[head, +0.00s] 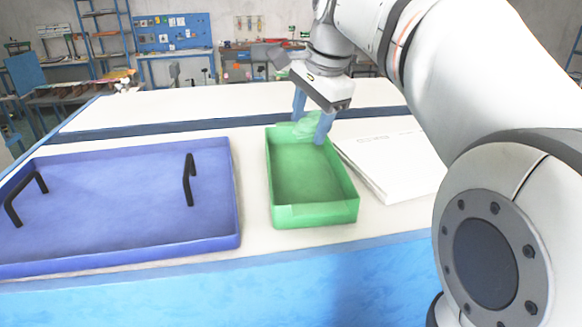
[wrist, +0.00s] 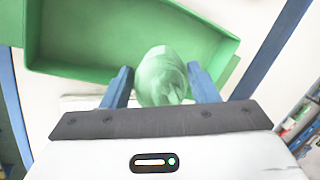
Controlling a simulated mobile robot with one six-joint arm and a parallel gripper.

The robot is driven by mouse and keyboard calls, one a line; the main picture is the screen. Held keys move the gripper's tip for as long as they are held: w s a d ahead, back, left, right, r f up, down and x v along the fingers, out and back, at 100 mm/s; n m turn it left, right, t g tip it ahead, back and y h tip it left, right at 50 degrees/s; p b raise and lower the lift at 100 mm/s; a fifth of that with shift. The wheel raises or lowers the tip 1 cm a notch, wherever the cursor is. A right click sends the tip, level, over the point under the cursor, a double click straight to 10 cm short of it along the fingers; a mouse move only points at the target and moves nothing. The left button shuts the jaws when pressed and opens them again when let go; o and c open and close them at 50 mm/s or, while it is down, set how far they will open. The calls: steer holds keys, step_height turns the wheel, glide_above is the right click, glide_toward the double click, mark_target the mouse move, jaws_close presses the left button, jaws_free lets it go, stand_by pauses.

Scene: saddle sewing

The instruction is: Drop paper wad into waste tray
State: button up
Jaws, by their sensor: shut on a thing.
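The paper wad is a pale green crumpled ball (wrist: 162,78), held between the two blue fingers of my gripper (wrist: 162,85) in the wrist view. In the head view my gripper (head: 313,125) is shut on the wad (head: 298,128) at the far end of the green tray, partly behind a finger. The waste tray appears to be this open green tray (head: 315,215); its visible floor looks empty. In the wrist view the tray (wrist: 75,62) lies beyond the wad, which overlaps its near wall in the picture. I cannot tell the wad's exact height above the rim.
A larger blue tray (head: 120,262) with two black handles (head: 189,180) stands left of the green tray. A white stack of sheets or a board (head: 395,165) lies right of it. A dark blue strip crosses the white table behind. Workbenches and shelves stand farther back.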

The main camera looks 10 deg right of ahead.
mark_target(309, 144)
step_height(309, 144, down, 5)
steer(key=b, duration=0.4)
steer(key=shift+f, duration=0.1)
steer(key=o, duration=1.1)
steer(key=shift+c, duration=0.2)
steer(key=v, duration=0.8)
